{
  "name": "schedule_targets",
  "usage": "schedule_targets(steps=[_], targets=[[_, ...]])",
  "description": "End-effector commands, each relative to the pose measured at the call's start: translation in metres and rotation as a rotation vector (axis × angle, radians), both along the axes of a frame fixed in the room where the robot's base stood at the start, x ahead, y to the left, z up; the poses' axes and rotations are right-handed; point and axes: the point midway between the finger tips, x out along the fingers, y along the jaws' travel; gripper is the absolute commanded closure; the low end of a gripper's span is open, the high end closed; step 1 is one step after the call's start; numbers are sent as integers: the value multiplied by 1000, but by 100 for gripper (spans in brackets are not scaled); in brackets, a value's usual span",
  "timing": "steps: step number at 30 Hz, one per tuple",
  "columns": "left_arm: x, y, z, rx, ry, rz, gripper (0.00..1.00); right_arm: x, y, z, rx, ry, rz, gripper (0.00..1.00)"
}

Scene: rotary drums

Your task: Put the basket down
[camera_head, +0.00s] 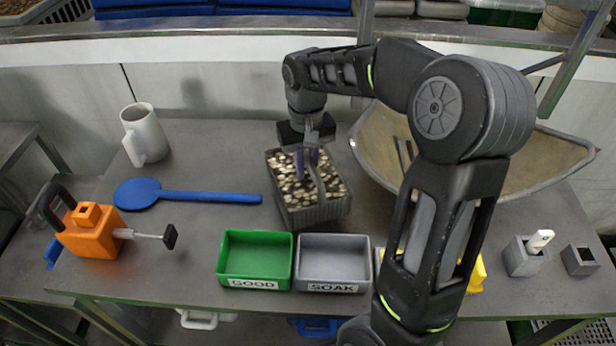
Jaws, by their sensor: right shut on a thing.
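The basket (318,214) is a dark grey box with pale, pebble-like pieces in it. It is in the middle of the head view, slightly tilted in the picture, behind the grey SOAK tray. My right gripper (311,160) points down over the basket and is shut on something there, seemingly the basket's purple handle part. I cannot tell whether the basket's underside touches the table (215,165). My left gripper is not in view.
A green GOOD tray (255,257) and grey SOAK tray (333,262) stand just in front of the basket. A large tan drum piece (540,160) stands right, partly behind my arm.

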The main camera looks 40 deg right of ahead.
Motion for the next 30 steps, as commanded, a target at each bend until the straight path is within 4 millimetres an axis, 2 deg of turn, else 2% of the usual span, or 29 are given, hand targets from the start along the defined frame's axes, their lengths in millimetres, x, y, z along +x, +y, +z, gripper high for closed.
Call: schedule_targets(steps=[7, 16, 27, 28, 30], targets=[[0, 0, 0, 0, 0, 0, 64, 0, 0, -2, 0, 0, 0, 100], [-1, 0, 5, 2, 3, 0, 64, 0, 0, -35, -1, 1, 0, 100], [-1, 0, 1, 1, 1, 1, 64, 0, 0, -40, 0, -1, 0, 100], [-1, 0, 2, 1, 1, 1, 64, 0, 0, -41, 0, 0, 0, 83], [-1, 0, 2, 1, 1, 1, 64, 0, 0, -40, 0, 0, 0, 78]])
